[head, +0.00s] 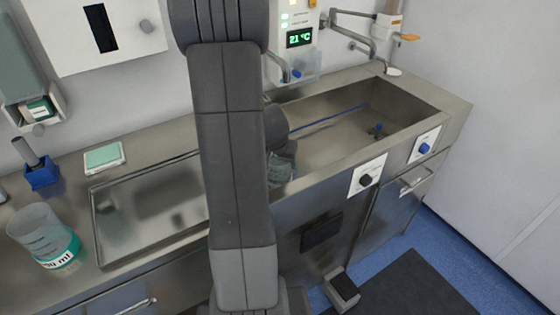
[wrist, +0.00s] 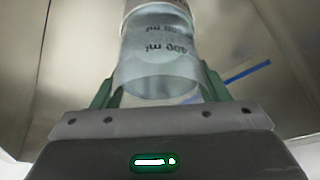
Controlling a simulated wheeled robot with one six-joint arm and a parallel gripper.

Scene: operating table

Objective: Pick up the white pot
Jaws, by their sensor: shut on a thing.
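My gripper (wrist: 158,88) is shut on a whitish, see-through pot (wrist: 160,62) with dark millilitre markings, which read upside down in the wrist view. The green fingers sit on either side of it. In the head view the held pot (head: 284,163) shows partly beside my arm, over the near left part of the sink; my arm hides most of the gripper. Whether the pot touches the sink cannot be told. Another see-through pot (head: 44,236) with a green millilitre label stands on the counter at the left.
The steel sink (head: 408,108) holds a thin blue rod (head: 330,119) and a blue knob-like piece (head: 377,129). A shallow steel tray (head: 150,222) lies left of my arm. A green-topped box (head: 104,157) and a blue holder (head: 41,175) stand behind. Taps (head: 360,40) overhang the sink's back.

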